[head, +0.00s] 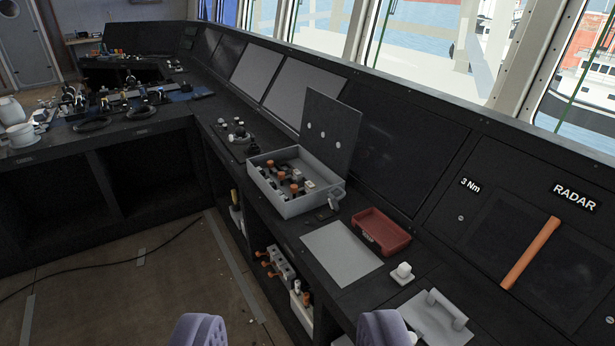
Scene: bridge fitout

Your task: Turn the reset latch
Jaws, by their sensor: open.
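No part is readably marked as the reset latch, so I cannot tell which one it is. A grey open box (288,207) on the console holds several orange-topped and white parts, and its dark lid (329,131) stands raised. A small grey fitting (334,200) sits at the box's right corner. A long orange bar (530,253) lies across the dark panel marked RADAR (574,197) at right. A grey plate with a raised handle (445,309) is at bottom right. My gripper (291,322) shows two purple fingertips, wide apart, empty, at the bottom edge.
A red tray (381,232), a pale flat sheet (341,248) and a small white knob (403,271) lie on the console. Shelves below hold orange-handled valves (279,264). A cluttered counter (120,108) stands at left. The floor (130,270) is open, with a cable across it.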

